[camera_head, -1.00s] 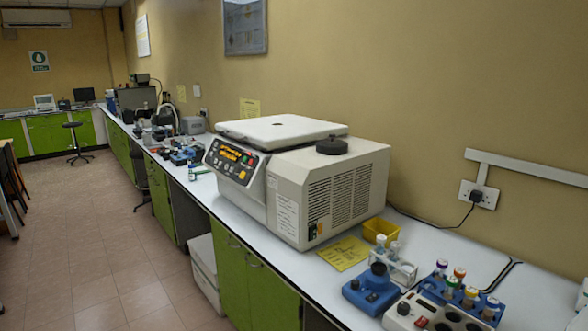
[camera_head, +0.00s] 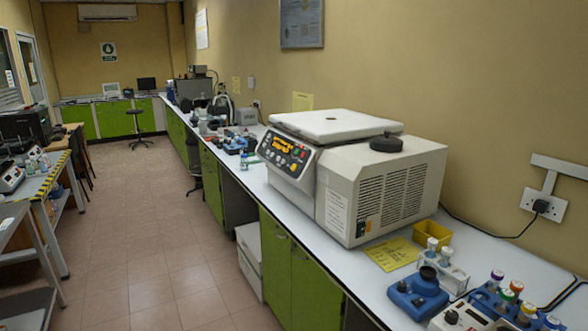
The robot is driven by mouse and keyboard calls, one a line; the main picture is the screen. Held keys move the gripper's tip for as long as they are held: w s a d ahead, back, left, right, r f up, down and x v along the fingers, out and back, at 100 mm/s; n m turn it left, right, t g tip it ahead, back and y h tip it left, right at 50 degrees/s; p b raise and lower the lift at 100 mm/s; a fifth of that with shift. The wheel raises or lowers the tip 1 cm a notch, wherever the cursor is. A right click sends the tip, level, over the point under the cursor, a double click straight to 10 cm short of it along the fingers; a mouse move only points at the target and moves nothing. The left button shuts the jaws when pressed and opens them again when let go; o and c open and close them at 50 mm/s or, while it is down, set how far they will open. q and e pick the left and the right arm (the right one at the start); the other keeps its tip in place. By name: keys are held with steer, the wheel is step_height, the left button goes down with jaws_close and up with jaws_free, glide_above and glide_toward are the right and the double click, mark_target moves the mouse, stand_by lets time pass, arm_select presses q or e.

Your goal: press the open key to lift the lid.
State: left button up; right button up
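The centrifuge (camera_head: 385,195) is a beige and grey box on the white bench along the right wall. Its white lid (camera_head: 335,125) lies on top and looks closed. The slanted dark control panel (camera_head: 284,155) on its left end has an orange display and several coloured keys. The keys are too small to tell which one is the open key. A round black knob (camera_head: 386,143) sits on top of the housing. Neither of my grippers shows in the head view.
A yellow sheet (camera_head: 393,253), a yellow bin (camera_head: 431,234), a blue device (camera_head: 418,293) and a vial rack (camera_head: 508,305) stand on the bench (camera_head: 340,258) near the centrifuge. Small instruments (camera_head: 235,143) lie beyond it. The tiled floor (camera_head: 150,240) is open; another table (camera_head: 45,185) stands at left.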

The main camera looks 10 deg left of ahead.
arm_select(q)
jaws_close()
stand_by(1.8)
